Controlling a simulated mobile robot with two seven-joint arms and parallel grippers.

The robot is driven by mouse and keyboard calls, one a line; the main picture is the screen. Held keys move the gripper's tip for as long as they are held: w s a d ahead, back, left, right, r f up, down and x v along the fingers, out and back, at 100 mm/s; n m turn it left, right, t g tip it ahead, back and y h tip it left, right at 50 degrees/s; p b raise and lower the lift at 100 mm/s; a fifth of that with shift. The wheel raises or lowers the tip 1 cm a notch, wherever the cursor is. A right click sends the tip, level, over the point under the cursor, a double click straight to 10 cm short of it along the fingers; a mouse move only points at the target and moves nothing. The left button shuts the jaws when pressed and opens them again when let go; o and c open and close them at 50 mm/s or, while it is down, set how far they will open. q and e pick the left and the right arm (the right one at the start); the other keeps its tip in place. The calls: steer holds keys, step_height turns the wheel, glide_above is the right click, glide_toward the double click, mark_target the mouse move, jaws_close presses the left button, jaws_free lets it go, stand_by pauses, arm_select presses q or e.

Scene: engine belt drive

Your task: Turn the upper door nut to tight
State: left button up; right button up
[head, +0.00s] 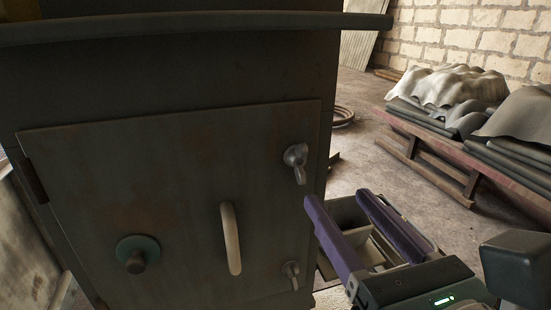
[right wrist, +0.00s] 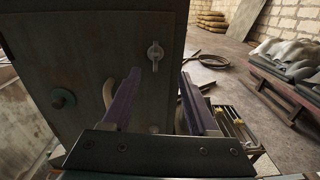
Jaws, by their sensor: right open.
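The upper door nut (head: 296,158) is a grey wing-shaped nut near the upper right corner of the metal door (head: 170,190). It also shows in the right wrist view (right wrist: 155,55), ahead of and above the fingers, with its wings roughly upright. A similar lower nut (head: 291,272) sits near the door's lower right corner. My right gripper (head: 337,197) is open, with two purple fingers and nothing between them. It is to the lower right of the upper nut in the head view, apart from it. It also shows in the right wrist view (right wrist: 159,85). My left gripper is not in view.
The door has a pale curved handle (head: 230,238) and a green round knob (head: 137,252). A ledge (head: 200,24) juts out above the door. A box with compartments (head: 350,215) stands right of the cabinet. A pallet of sheets (head: 470,160) stands farther right on open floor.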

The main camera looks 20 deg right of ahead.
mark_target(300, 160)
steer(key=shift+n+y, duration=0.3)
steer(key=shift+n, duration=0.2)
steer(key=w, duration=0.3)
steer(key=w+p, duration=0.1)
steer(key=w, duration=0.2)
steer(key=w+a+p, duration=0.1)
steer(key=w, duration=0.2)
steer(key=shift+w, duration=0.4)
steer(key=shift+d+f, duration=0.1)
steer(key=shift+c, duration=0.2)
jaws_close()
